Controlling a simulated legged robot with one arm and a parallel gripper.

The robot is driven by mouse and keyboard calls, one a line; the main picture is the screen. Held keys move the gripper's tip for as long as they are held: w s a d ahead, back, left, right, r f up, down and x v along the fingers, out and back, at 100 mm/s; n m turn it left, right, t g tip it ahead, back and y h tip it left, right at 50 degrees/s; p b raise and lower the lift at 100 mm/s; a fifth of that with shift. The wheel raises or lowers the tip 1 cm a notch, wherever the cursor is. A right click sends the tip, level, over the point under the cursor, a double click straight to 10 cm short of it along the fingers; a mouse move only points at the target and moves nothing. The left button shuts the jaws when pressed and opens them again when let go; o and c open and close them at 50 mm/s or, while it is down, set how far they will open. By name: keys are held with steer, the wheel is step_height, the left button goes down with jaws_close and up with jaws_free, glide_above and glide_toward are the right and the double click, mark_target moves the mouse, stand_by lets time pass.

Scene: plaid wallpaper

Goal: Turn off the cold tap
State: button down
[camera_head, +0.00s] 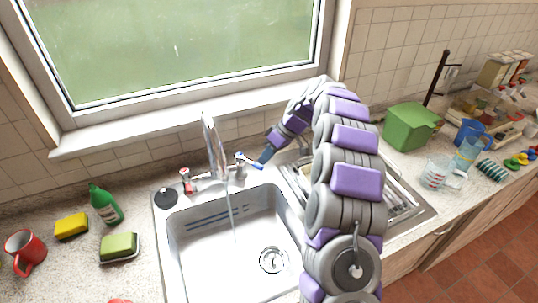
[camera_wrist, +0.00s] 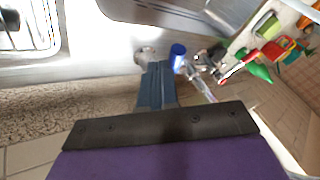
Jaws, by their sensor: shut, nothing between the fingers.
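The cold tap (camera_head: 246,160) has a blue-marked lever on the right of the chrome faucet (camera_head: 212,145). Its blue end (camera_wrist: 177,56) also shows in the wrist view. The hot tap (camera_head: 186,181) with a red mark is on the left. A thin water stream (camera_head: 232,215) falls from the spout into the sink (camera_head: 190,260). My gripper (camera_head: 264,158) is just right of the cold tap lever, its blue fingers closed together and empty. In the wrist view my gripper (camera_wrist: 156,68) points beside the blue end; I cannot tell whether they touch.
A green bottle (camera_head: 105,204), sponges (camera_head: 71,225) and a red mug (camera_head: 25,250) stand left of the sink. A green box (camera_head: 410,126) and glass jugs (camera_head: 437,172) are on the right counter. The window sill and tiled wall lie close behind the faucet.

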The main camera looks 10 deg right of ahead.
mark_target(256, 166)
stand_by(0.4)
steer(key=shift+s+a+r+m+t+p, duration=0.1)
steer(key=shift+s+a+m+t+p, duration=0.25)
steer(key=shift+s+a+m+t, duration=0.35)
steer(key=shift+s+a+m+t+p, duration=0.35)
steer(key=shift+s+a+m, duration=0.1)
steer(key=shift+m, duration=0.55)
steer(key=shift+s+a, duration=0.3)
steer(key=shift+a, duration=0.2)
